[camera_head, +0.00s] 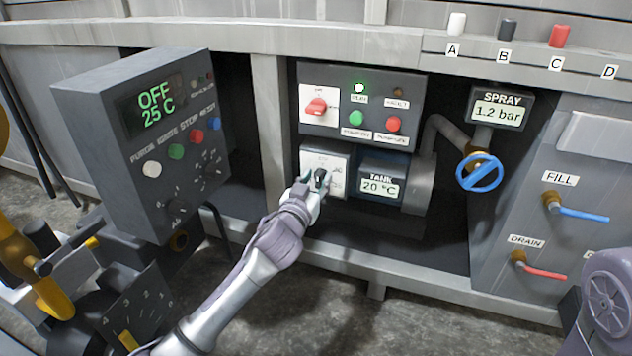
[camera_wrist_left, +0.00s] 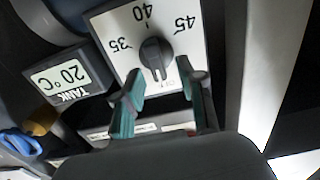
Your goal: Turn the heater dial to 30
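The heater dial (camera_wrist_left: 155,55) is a black knob with a raised bar, on a white plate (camera_wrist_left: 122,22) marked 35, 40 and 45. Its lower marks are hidden by my fingers, and I cannot tell which mark it points to. In the head view the plate (camera_head: 338,158) sits left of the tank display, with the dial (camera_head: 321,177) partly behind my gripper. My left gripper (camera_wrist_left: 164,88) is open, one finger on each side just below the knob in the wrist view. No clear contact shows. My right gripper is out of view.
The tank display (camera_head: 382,187) reads 20 °C. Above is a box (camera_head: 345,80) with a red switch and buttons. A dark control box (camera_head: 150,140) reading OFF 25 C stands left. A blue valve wheel (camera_head: 480,173) and a pipe are right. A metal post (camera_head: 272,130) stands close left.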

